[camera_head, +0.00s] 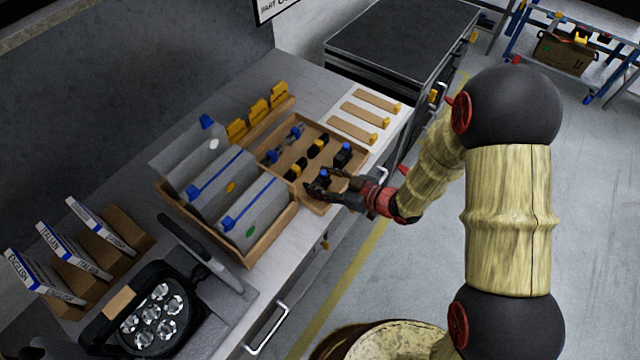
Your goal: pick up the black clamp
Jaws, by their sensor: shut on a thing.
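A shallow cardboard tray (326,131) on the workbench holds several small clamps in black, blue and yellow. My gripper (322,184) is at the tray's near right corner, low over it, with the fingers pointing left. It is shut on a black clamp with blue on it (323,175), which the dark fingers partly hide. I cannot tell whether this clamp still touches the tray. Another black and blue clamp (345,151) lies just behind the gripper. Black and yellow clamps (317,147) lie in the tray's middle, and blue-grey ones (285,140) at its left.
A cardboard box with upright grey folders (235,200) stands directly left of the tray.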

